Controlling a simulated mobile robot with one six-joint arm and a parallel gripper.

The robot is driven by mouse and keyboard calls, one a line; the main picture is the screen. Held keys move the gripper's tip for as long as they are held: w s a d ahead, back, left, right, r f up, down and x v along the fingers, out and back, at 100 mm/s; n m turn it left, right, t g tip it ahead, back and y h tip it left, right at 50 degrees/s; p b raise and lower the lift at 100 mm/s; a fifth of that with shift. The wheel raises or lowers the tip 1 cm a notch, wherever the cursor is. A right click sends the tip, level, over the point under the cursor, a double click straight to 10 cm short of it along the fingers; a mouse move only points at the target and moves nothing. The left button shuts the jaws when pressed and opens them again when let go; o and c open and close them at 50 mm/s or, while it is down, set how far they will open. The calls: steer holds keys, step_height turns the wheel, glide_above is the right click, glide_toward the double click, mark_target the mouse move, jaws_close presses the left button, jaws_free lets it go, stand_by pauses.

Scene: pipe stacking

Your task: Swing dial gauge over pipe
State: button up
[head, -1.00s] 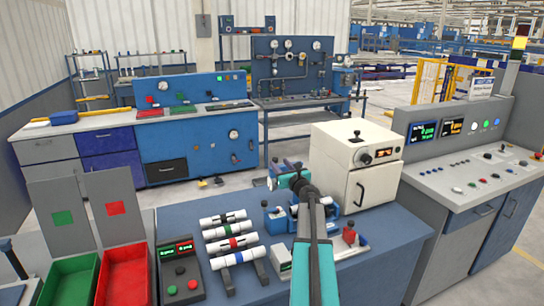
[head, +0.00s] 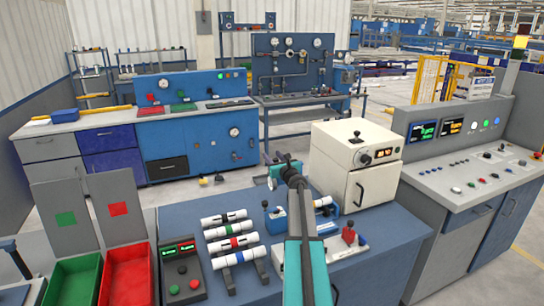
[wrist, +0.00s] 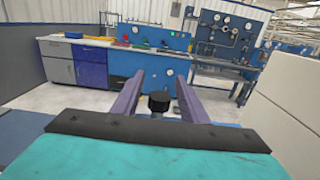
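My gripper (wrist: 159,85) shows in the wrist view with its two purple fingers apart. A black round knob on a thin post (wrist: 159,103) stands between the fingers, with a visible gap on each side. I cannot tell whether it belongs to the dial gauge. In the head view my arm reaches over the blue bench and hides part of a blue fixture (head: 274,221). A white pipe end (head: 323,202) shows just right of my arm, by that fixture. No dial face is clearly visible there. Several white banded pipes (head: 231,242) lie on a rack to the left.
A cream cabinet (head: 352,160) stands close right of my arm. A button box (head: 181,270), a red bin (head: 129,278) and a green bin (head: 75,282) are at the left.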

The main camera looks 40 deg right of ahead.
steer(key=shift+w+d, duration=0.2)
steer(key=shift+w, duration=0.25)
